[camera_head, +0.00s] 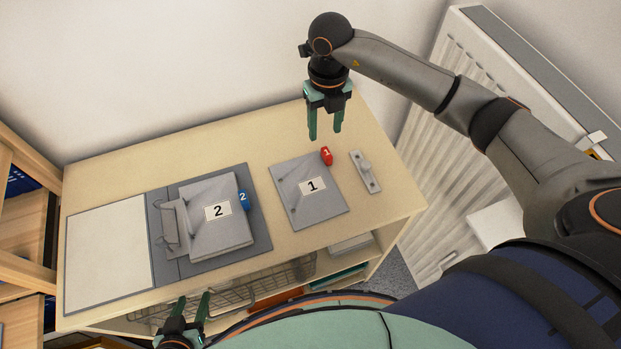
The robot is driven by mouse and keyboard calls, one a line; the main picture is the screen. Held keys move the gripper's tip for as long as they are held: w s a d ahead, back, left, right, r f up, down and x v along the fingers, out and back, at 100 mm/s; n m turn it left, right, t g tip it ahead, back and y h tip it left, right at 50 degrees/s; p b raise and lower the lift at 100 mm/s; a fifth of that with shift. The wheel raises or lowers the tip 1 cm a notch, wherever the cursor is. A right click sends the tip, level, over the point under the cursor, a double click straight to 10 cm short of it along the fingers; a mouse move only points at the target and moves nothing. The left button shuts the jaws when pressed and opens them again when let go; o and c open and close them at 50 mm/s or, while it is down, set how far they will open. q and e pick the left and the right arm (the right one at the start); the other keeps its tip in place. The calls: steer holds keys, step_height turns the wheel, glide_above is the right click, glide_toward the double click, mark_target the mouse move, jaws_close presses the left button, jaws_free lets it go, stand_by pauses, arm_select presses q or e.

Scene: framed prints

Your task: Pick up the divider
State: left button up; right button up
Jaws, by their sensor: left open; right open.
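A grey sheet marked 1 (307,205), with a red tab numbered 1 (326,156), lies flat on the table right of centre; it looks like a divider. Another grey sheet marked 2 (195,232), with a blue tab numbered 2 (242,199), lies on an open grey binder (259,232). My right gripper (325,134) is open and empty, pointing down above the back of the table, just behind the red tab. My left gripper (195,300) is open and empty at the table's front edge, below the binder.
The wooden table (125,170) has free room at the back left. A small grey bar with a knob (365,172) lies right of sheet 1. A wire basket (240,292) sits under the tabletop. A radiator (440,150) stands at right.

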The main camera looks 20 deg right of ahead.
mark_target(326, 151)
steer(key=shift+s+d+f+p, duration=0.1)
steer(key=shift+f+p, duration=0.15)
steer(key=shift+f, duration=1.5)
steer(key=shift+s+d+f+p, duration=0.1)
steer(key=shift+f+p, duration=0.1)
steer(key=shift+f, duration=1.55)
jaws_close()
